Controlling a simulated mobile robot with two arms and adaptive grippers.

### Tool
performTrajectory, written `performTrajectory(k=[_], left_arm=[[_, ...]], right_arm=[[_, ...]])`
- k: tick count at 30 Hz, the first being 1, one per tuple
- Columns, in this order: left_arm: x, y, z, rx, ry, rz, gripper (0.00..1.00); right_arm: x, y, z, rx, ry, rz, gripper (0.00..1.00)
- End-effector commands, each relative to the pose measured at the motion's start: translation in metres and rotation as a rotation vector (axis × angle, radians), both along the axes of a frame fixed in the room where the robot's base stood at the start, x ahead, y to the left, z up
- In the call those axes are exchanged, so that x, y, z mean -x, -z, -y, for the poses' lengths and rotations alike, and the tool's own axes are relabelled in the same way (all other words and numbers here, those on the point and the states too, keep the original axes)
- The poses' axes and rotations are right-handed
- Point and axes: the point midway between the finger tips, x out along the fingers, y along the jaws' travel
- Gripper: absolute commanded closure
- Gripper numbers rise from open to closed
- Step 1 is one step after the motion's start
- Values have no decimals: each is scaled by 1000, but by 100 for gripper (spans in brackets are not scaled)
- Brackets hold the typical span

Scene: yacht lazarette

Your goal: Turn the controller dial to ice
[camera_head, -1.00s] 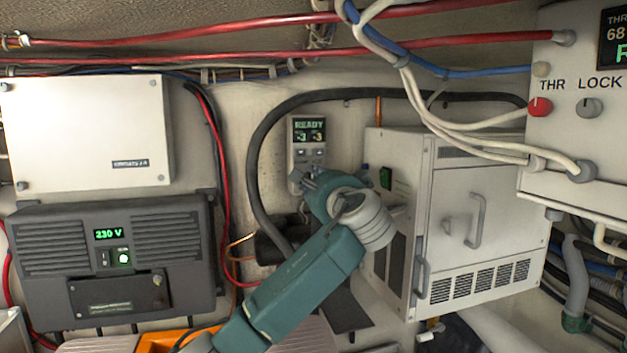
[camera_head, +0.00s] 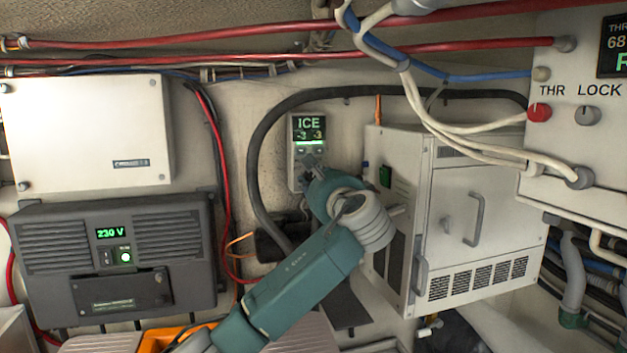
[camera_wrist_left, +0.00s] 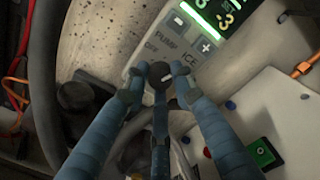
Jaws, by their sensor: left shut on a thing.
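The controller (camera_head: 309,135) is a small pale panel on the back wall, and its green display reads "ICE" above two numbers. In the left wrist view the controller (camera_wrist_left: 187,50) is tilted, with PUMP, OFF and ICE labels and a plus button. Its dial (camera_wrist_left: 159,75) is dark with a white pointer mark and sits among the fingertips. My left gripper (camera_wrist_left: 160,84) is shut on the dial, its blue fingers around it. In the head view my left arm covers the lower part of the controller and the dial. My right gripper is not in view.
A white metal cabinet (camera_head: 484,190) with handles stands close to the right of the controller. A thick black hose (camera_head: 256,150) curves around its left. A dark 230 V unit (camera_head: 115,262) and a white box (camera_head: 90,130) are on the left. Cables cross above.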

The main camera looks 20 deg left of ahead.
Motion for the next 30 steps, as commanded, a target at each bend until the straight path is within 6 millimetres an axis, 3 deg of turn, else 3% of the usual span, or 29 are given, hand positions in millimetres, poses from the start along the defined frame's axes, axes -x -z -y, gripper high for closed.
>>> performTrajectory(k=[5,6,9,20,30], left_arm=[[0,5,0,3,-1,-8,100],[0,5,0,3,-1,-8,71],[0,4,0,2,-1,-7,56],[5,1,4,1,2,0,56],[58,1,42,2,6,-1,56]], right_arm=[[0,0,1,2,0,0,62],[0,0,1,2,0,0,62],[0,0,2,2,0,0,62],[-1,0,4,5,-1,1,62],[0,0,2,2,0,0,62]])
